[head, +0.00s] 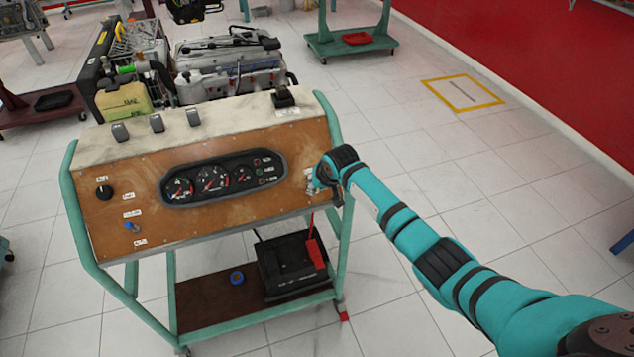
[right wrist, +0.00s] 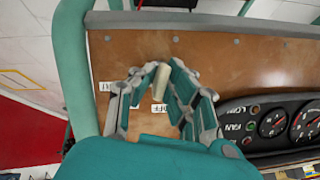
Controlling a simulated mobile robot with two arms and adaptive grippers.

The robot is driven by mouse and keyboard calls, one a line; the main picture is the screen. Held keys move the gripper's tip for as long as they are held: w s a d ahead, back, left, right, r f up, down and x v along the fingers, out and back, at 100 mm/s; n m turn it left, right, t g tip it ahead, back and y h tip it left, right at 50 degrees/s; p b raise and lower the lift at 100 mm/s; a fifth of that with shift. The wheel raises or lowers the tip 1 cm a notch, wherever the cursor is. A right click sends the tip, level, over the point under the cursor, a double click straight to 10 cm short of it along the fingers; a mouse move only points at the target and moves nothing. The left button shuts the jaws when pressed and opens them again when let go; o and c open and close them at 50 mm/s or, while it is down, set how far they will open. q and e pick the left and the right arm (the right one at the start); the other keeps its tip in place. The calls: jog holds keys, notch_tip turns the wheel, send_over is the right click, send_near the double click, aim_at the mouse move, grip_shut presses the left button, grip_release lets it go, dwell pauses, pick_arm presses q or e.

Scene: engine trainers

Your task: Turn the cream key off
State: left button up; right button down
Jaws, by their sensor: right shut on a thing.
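The cream key (right wrist: 161,83) sits on the brown wooden face of the engine trainer's panel (head: 225,205), at the panel's right end. In the right wrist view it stands between the fingers of my right gripper (right wrist: 157,70), which is shut on it. In the head view my right gripper (head: 325,174) is at the panel's right edge and hides most of the key. My left gripper is in neither view.
A gauge cluster (head: 222,178) is mid-panel. A black knob (head: 104,193) and a blue key (head: 132,226) are at the left. Switches and a black lever (head: 284,97) stand on top. The teal frame's upright (right wrist: 72,60) is close beside my right gripper. A battery (head: 290,266) sits below.

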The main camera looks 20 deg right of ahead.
jog(key=shift+n+h+p, duration=0.5)
jog(key=shift+n+p, duration=0.05)
jog(key=shift+n, duration=0.85)
jog(key=c, duration=1.4)
grip_release()
jog(key=v, duration=1.2)
